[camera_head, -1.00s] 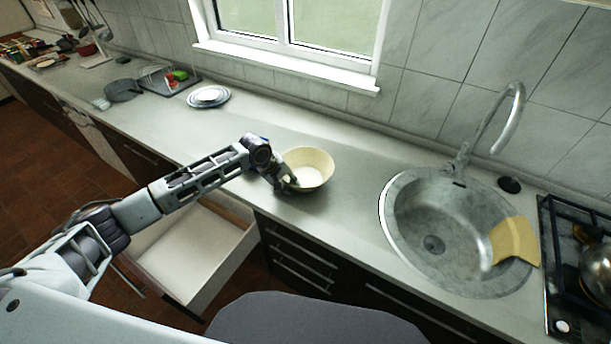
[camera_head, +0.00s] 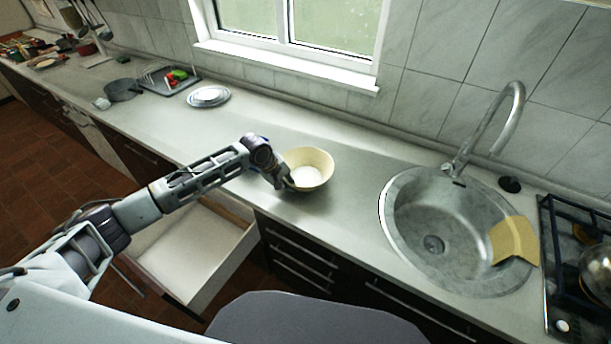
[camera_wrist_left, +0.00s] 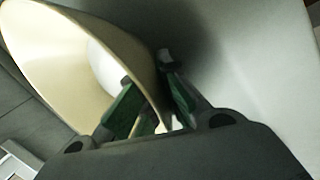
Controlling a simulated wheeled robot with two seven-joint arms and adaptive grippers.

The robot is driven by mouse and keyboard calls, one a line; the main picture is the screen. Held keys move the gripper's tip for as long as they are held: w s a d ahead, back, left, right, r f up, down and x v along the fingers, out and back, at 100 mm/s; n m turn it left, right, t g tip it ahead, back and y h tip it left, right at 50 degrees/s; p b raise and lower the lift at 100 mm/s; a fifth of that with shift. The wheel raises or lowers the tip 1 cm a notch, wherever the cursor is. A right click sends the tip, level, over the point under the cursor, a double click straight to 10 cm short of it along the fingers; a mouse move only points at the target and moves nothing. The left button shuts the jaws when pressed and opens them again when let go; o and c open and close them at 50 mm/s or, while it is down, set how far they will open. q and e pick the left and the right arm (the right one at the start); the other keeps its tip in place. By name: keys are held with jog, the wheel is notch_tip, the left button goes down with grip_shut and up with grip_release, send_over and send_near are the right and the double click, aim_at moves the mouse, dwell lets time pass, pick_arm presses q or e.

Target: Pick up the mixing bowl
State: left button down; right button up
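The mixing bowl (camera_head: 310,170) is cream coloured and stands upright on the worktop, left of the sink. My left gripper (camera_head: 286,181) is at the bowl's near left side. In the left wrist view the bowl (camera_wrist_left: 65,60) fills the upper left, and its wall passes between the two fingers of my left gripper (camera_wrist_left: 148,80). One finger is inside the bowl and the other outside; they are drawn close together on the wall. The exact contact is partly hidden. My right gripper is not in view.
The sink (camera_head: 395,235) with a tall tap (camera_head: 510,110) is right of the bowl; a yellow cloth (camera_head: 514,240) hangs on its rim. The hob (camera_head: 560,290) is far right. Plates (camera_head: 209,97) stand back left. An open drawer (camera_head: 190,260) is below my left arm.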

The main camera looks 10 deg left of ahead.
pick_arm(q)
jog(key=shift+r, duration=0.15)
jog(key=shift+r, duration=0.15)
jog(key=shift+w+r, duration=0.1)
jog(key=shift+r, duration=0.6)
notch_tip(320, 180, up, 7)
jog(key=shift+f, duration=0.2)
jog(key=shift+r+b, duration=0.3)
jog(key=shift+r, duration=0.5)
jog(key=shift+f, duration=0.15)
